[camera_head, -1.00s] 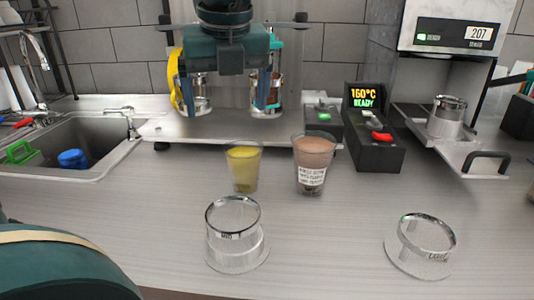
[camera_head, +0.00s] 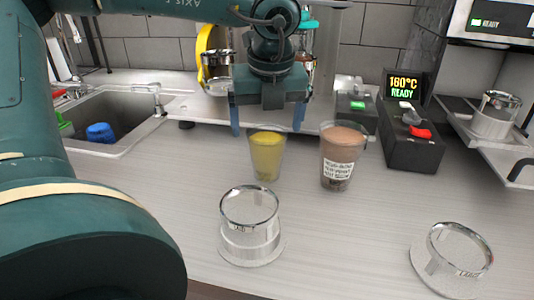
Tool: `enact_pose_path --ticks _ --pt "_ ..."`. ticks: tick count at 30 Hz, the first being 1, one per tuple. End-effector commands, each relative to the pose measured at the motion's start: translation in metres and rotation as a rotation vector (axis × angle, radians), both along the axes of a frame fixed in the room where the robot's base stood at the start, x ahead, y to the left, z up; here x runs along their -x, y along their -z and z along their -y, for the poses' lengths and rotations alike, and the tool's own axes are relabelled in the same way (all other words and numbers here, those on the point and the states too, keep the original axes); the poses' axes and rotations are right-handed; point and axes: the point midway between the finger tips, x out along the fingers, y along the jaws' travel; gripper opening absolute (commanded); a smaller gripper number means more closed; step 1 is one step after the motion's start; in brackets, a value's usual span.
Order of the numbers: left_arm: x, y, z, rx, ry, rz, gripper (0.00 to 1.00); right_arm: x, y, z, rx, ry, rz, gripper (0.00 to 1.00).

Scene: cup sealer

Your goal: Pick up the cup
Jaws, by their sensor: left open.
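A clear cup with yellow drink (camera_head: 266,157) stands upright on the counter, left of a clear cup with brown drink and a printed label (camera_head: 340,160). My right gripper is out of view.
A sealer control box with a 160°C READY display (camera_head: 405,125) stands behind at right. A machine tray with a metal cup (camera_head: 494,115) is further right. The sink (camera_head: 105,115) lies left. Bare counter (camera_head: 385,210) lies between the front containers.

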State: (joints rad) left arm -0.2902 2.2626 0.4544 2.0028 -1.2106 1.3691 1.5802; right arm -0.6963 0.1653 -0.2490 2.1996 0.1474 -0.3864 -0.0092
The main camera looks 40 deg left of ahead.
Motion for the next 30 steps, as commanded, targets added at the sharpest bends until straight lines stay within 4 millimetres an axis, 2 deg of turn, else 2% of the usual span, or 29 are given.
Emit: enact_pose_path --ticks 3,6,14,30 --pt "-0.003 0.019 -0.002 0.002 -0.001 -0.004 0.91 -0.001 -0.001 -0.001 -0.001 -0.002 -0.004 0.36" --pt "-0.004 0.028 -0.005 0.002 0.0 -0.003 0.91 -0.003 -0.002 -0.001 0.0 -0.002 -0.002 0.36" --pt "-0.005 0.032 -0.005 0.001 0.0 0.0 0.91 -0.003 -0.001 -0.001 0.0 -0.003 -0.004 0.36" --pt "-0.005 0.031 -0.005 0.001 0.0 0.001 0.48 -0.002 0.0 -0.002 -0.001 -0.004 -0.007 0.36"
